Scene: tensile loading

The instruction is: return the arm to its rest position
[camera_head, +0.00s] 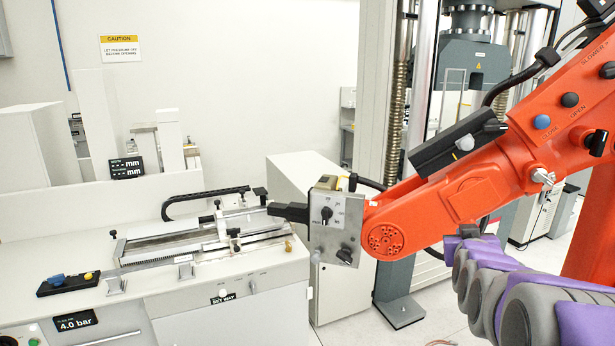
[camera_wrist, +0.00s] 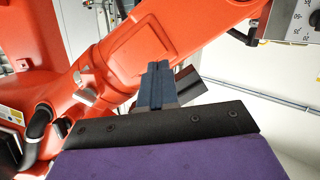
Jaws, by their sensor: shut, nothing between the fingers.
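My gripper (camera_wrist: 160,78) shows in the wrist view as dark blue fingers, shut and empty, rising past a black plate and purple housing. The orange arm (camera_head: 455,207) stretches across the right of the head view. In the wrist view the orange arm (camera_wrist: 45,40) lies behind my fingers; I cannot tell whether they touch it. Its body carries OPEN and CLOSE labels beside a black button (camera_head: 570,100) and a blue button (camera_head: 541,122). A grey dial box (camera_head: 322,243) and black jaws (camera_head: 288,211) are at its left end, over the bench edge.
A white bench (camera_head: 40,240) with a metal fixture (camera_head: 175,244) stands at the left. A small pressure display (camera_head: 76,322) reads 4.0 bar. A tall testing frame (camera_head: 373,85) stands behind the orange arm. Purple and grey segments of mine fill the lower right.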

